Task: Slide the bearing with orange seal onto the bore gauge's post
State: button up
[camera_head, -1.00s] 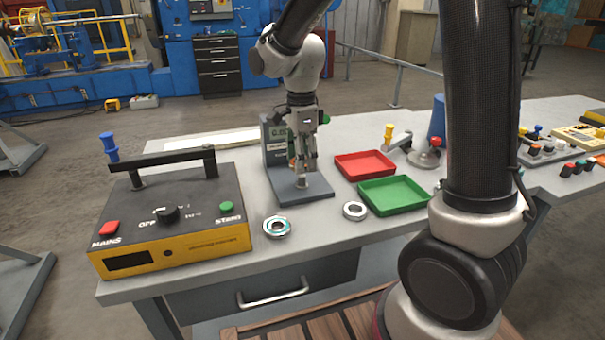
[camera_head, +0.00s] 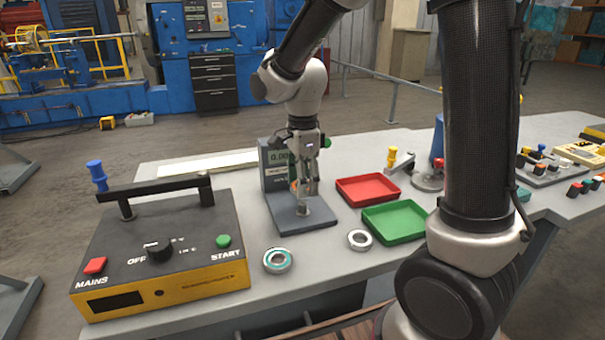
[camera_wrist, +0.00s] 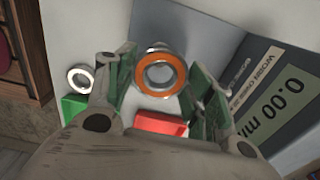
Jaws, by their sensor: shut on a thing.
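My gripper (camera_head: 306,184) is shut on the bearing with orange seal (camera_wrist: 181,76); the wrist view shows the ring between the two fingers (camera_wrist: 162,84). In the head view only a bit of orange (camera_head: 294,187) shows beside the fingers. The bore gauge (camera_head: 275,160) has an upright display and a flat dark base. Its short metal post (camera_head: 303,208) stands on the base, just below my fingertips. The bearing appears held above the post, apart from it. In the wrist view a metallic piece shows partly behind the ring; the exact alignment is hard to tell.
A bearing with a teal seal (camera_head: 277,261) and a plain bearing (camera_head: 360,240) lie in front of the gauge. A red tray (camera_head: 367,190) and a green tray (camera_head: 395,222) are to its right. A yellow-black tester (camera_head: 160,245) with a raised handle stands left.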

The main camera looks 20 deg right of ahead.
aim_at(303, 202)
jog(key=shift+f, duration=0.85)
jog(key=shift+f, duration=0.2)
jog(key=shift+f, duration=0.3)
jog(key=shift+f, duration=0.25)
jog(key=shift+f, duration=0.35)
jog(key=shift+f, duration=0.3)
dwell(0.3)
jog(key=shift+f, duration=0.85)
jog(key=shift+f, duration=0.1)
